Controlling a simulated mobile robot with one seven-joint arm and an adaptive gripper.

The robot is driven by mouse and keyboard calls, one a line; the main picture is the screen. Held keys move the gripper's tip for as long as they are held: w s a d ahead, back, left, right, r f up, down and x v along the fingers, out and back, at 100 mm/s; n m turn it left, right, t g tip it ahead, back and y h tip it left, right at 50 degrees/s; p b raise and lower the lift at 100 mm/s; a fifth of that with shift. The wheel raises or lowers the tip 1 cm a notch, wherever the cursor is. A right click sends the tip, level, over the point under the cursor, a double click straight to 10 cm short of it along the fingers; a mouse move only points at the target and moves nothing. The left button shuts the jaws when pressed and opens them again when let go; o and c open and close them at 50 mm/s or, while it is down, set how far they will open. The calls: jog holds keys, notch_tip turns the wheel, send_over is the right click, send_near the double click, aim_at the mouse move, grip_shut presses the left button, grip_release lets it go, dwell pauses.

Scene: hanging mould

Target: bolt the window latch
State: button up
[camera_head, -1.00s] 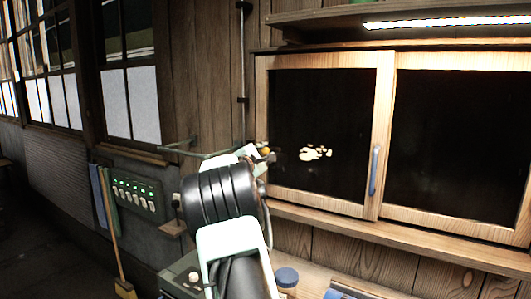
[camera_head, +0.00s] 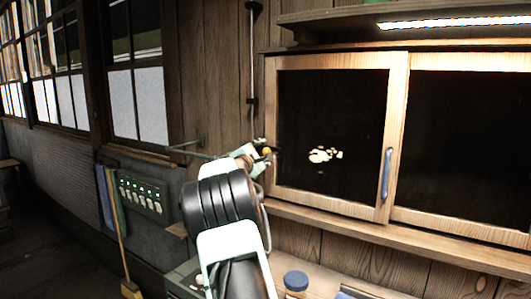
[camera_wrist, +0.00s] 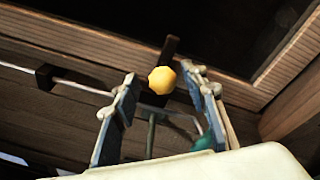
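A slim vertical metal rod (camera_head: 252,58) with dark brackets runs down the plank wall just left of the wooden sliding frame. A round yellow knob (camera_head: 267,150) shows near its lower end, and the wrist view shows it large (camera_wrist: 161,80) in front of a dark block. My gripper (camera_head: 262,159) is beside the frame's left edge. In the wrist view my gripper (camera_wrist: 167,92) is open, with one finger on each side of the knob and visible gaps between. I cannot tell how deep the knob sits between the fingers. My wrist partly hides the area below.
The sliding frame (camera_head: 398,100) has dark panes and a blue handle (camera_head: 386,173). A ledge (camera_head: 390,237) runs below it. A thin bar (camera_head: 190,150) sticks out at left, above a switch panel (camera_head: 143,193).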

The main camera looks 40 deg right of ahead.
jog(key=v, duration=1.2)
jog(key=shift+d, duration=0.1)
dwell(0.4)
